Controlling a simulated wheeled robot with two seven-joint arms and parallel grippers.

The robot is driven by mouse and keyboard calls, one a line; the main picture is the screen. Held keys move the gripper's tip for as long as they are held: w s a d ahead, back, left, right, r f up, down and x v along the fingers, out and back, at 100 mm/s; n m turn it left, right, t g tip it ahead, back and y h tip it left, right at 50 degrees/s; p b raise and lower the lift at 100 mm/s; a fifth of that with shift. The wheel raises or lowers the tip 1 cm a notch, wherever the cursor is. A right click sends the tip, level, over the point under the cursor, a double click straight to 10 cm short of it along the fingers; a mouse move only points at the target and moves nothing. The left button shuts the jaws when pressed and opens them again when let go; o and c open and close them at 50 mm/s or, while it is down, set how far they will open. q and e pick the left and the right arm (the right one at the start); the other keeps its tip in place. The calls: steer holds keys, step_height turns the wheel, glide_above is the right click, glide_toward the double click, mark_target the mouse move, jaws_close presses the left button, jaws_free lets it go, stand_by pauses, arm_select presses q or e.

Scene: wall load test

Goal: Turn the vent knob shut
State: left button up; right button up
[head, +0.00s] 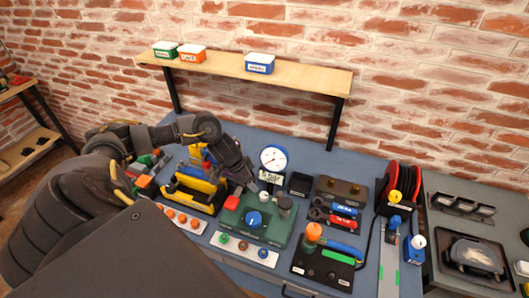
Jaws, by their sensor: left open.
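A green test unit (275,234) sits on the blue bench top, with a blue knob (254,219) on its front, a small pale knob (264,196) behind it and a red handle (231,203) at its left. I cannot read which is the vent knob. A round white gauge (273,158) stands behind the unit, above a small numbered display (269,177). My left gripper (249,184) is open, pointing down just above the unit's back left part, left of the gauge. Its fingertips are small and dark, and contact is unclear. My right gripper is out of view.
A yellow-and-black tool (196,188) stands left of the unit. A strip with coloured buttons (243,249) lies in front.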

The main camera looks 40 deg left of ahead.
mark_target(264, 195)
arm_select(q)
steer(key=x, duration=0.3)
steer(key=p+x, duration=0.1)
steer(key=x, duration=0.5)
steer(key=shift+w+d+r, duration=0.15)
steer(key=shift+w+d, duration=0.05)
steer(key=shift+d, duration=0.15)
steer(key=shift+p+x, duration=0.3)
steer(key=shift+x, duration=0.6)
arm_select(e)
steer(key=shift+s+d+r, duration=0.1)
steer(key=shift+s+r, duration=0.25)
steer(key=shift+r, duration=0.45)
arm_select(q)
steer(key=c, duration=1)
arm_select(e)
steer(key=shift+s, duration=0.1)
